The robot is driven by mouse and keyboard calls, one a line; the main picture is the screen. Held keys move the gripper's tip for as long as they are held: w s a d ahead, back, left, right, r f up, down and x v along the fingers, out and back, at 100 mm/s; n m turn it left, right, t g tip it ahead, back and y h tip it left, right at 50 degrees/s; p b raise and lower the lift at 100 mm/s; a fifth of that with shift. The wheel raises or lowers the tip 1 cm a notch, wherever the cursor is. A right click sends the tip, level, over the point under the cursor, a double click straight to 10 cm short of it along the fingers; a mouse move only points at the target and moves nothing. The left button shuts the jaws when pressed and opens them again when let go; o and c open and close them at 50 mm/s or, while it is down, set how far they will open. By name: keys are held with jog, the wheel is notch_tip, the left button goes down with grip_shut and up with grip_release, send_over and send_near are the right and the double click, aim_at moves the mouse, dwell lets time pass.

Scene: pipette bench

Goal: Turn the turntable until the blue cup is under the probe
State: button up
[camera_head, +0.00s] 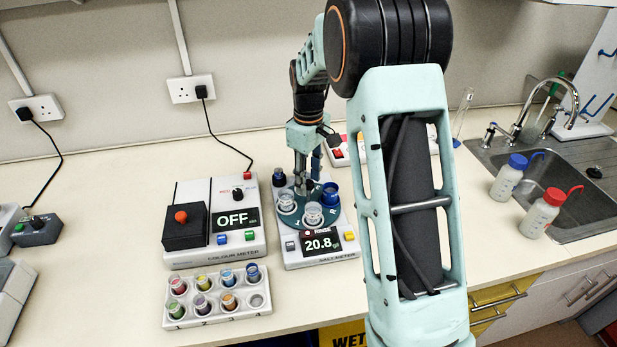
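The teal turntable (298,219) sits on the white salt meter (292,259), whose display reads 20.8. A blue cup (330,195) stands at the turntable's right side. A clear cup (286,202) stands at its left and another clear cup (312,214) at its front. My gripper (301,188) points down over the back of the turntable, among the cups. Its fingertips are small and partly hidden, so contact and opening are unclear. A slim blue upright part (316,163), possibly the probe, shows just right of my gripper; its lower end is hard to make out.
The colour meter (258,245), reading OFF, stands close at left. A rack (213,309) of several coloured cups lies in front of it. Two bottles stand by the sink (590,180). My arm hides the bench right of the salt meter.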

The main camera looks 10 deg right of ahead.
grip_shut()
dwell(0.3)
